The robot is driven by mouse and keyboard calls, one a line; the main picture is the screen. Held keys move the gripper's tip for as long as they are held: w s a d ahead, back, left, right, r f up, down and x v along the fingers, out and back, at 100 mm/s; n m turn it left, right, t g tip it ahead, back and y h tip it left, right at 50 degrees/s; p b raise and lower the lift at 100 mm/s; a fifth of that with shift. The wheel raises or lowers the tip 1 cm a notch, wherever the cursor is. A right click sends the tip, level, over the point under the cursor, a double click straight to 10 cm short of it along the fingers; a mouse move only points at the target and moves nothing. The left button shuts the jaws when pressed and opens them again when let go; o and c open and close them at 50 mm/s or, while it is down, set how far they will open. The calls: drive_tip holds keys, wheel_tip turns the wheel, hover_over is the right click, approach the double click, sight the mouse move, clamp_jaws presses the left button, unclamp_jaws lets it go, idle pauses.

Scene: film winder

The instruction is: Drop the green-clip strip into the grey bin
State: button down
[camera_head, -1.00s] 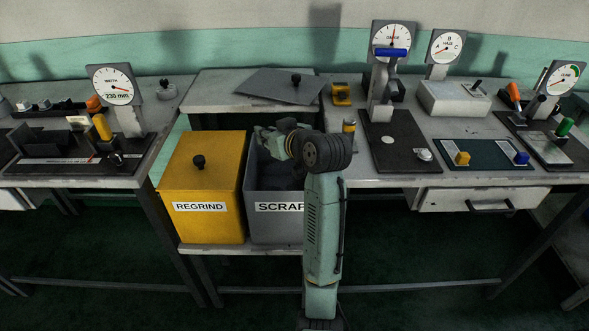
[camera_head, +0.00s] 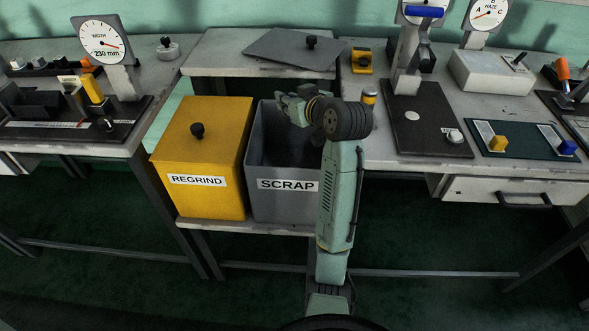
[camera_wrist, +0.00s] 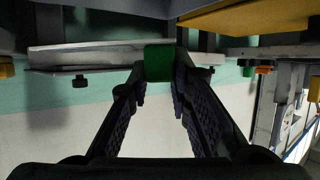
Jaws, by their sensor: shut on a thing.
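The grey bin (camera_head: 285,206), labelled SCRAP, stands open at the middle of the head view. My gripper (camera_head: 288,103) is above the bin's back part, pointing left. In the wrist view my gripper (camera_wrist: 160,68) is shut on a green clip (camera_wrist: 158,62), held between the fingertips. The strip itself cannot be made out in either view. The bin's floor is dark and partly hidden by my arm.
The yellow REGRIND bin (camera_head: 203,150) stands left of the grey bin with its lid on. A grey plate with a knob (camera_head: 294,50) lies on the bench behind. The right bench (camera_head: 390,160) holds gauges and a dark mat with yellow and blue clips.

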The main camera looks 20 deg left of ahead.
drive_tip(key=shift+f, duration=0.6)
drive_tip(key=shift+r, duration=0.1)
drive_tip(key=c, duration=1.4)
unclamp_jaws()
drive_tip(key=v, duration=1.2)
